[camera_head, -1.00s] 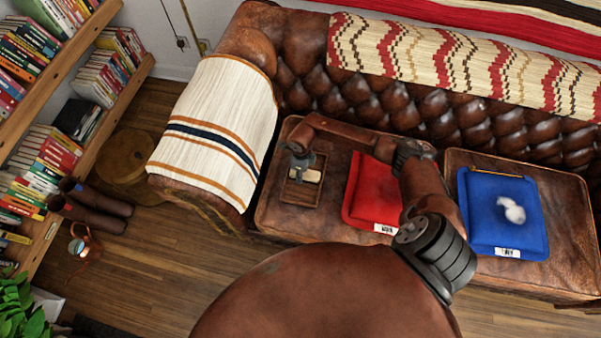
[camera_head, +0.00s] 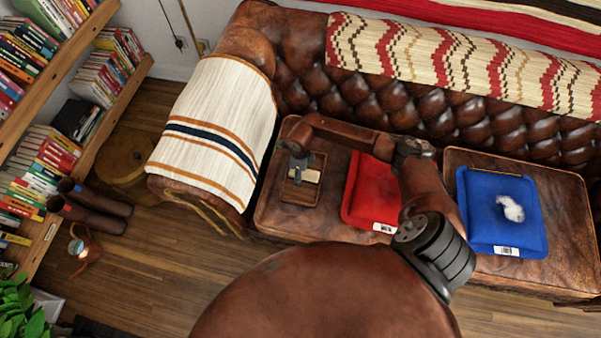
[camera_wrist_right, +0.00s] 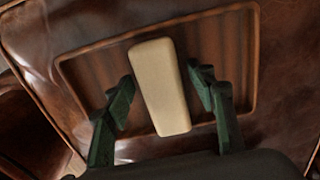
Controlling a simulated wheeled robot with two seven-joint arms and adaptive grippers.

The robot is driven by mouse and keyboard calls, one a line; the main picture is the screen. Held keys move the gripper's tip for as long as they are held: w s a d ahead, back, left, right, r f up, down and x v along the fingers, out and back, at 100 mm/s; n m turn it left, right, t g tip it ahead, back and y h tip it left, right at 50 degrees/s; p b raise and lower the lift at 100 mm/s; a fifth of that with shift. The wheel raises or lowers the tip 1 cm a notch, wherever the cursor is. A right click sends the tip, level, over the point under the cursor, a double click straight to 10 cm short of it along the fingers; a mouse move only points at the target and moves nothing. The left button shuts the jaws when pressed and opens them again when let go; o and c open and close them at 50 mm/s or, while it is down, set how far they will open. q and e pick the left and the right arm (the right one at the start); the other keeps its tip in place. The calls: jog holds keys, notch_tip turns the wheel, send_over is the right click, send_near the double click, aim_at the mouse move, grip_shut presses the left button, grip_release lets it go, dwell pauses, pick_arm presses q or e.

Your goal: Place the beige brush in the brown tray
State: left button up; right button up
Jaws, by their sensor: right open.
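My right gripper (camera_head: 301,166) is over the tray. In the wrist view its dark green fingers (camera_wrist_right: 160,80) are open on both sides of the brush, with small gaps. Bristles cannot be made out. My left gripper is not in view.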

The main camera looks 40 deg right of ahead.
notch_tip(320, 180, up, 6)
jog(key=shift+w+p, duration=0.1)
jog(key=shift+p, duration=0.7)
notch_tip(320, 180, up, 4)
jog(key=shift+r+p, duration=0.15)
jog(key=shift+p, duration=0.4)
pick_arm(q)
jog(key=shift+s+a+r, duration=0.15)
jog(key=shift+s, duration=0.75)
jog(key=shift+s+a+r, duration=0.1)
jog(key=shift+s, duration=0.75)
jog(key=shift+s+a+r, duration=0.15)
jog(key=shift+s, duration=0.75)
pick_arm(e)
jog(key=shift+r, duration=0.75)
